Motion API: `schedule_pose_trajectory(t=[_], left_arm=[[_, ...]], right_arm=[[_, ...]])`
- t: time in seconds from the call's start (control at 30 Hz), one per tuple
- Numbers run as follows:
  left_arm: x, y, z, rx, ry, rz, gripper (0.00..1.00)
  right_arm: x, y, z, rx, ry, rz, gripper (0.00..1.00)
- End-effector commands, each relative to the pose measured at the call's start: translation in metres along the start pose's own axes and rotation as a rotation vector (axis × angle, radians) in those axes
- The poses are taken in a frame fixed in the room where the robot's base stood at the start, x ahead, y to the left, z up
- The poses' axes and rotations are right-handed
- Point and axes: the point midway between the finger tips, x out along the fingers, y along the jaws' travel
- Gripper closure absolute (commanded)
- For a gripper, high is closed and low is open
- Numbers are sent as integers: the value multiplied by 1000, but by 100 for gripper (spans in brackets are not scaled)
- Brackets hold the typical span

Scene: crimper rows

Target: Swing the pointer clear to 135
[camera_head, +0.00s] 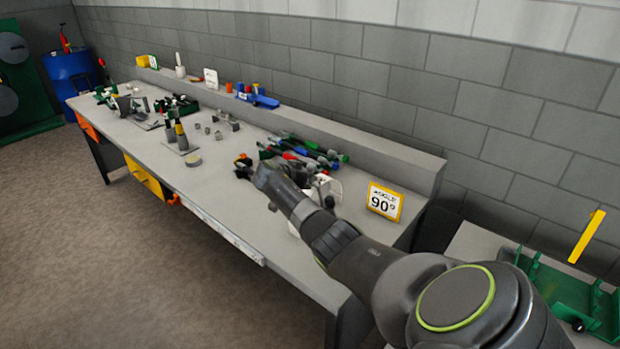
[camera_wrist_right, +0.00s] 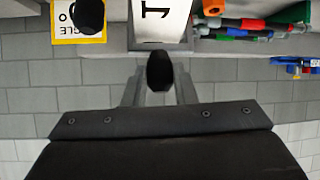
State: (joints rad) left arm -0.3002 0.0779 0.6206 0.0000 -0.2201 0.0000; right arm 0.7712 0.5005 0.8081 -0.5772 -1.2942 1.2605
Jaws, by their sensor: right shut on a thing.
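In the head view my right gripper (camera_head: 270,178) reaches over the right part of the bench. It largely hides a small white device (camera_head: 328,188) there. In the right wrist view my right gripper (camera_wrist_right: 160,88) is shut on a black rounded knob (camera_wrist_right: 160,70), probably the pointer's handle. Beyond the knob is a white plate (camera_wrist_right: 160,22) with a black mark. A second black knob (camera_wrist_right: 88,14) overlaps the yellow-edged sign in that view. The pointer itself cannot be made out. My left gripper is not in view.
Several coloured crimping tools (camera_head: 300,150) lie right behind the gripper, near the ledge (camera_head: 350,150). Small grey parts (camera_head: 215,128) and two dark posts (camera_head: 182,138) stand farther left on the bench (camera_head: 235,195). The bench's front strip is mostly clear.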

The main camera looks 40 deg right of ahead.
Motion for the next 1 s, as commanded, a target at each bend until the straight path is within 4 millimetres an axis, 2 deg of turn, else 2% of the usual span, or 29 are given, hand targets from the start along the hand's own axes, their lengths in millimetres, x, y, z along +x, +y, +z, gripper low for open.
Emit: schedule_pose_trajectory(t=[0.03, 0.6, 0.8, 1.0], left_arm=[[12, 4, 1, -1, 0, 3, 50], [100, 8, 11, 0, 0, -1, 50], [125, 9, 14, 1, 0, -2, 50], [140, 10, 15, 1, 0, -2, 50]], right_arm=[[-2, -4, 11, -2, 35, -3, 100], [-26, -11, 58, -33, 353, 40, 100], [-30, -12, 68, -43, 430, 50, 100], [-34, -13, 74, -48, 479, 57, 100]])
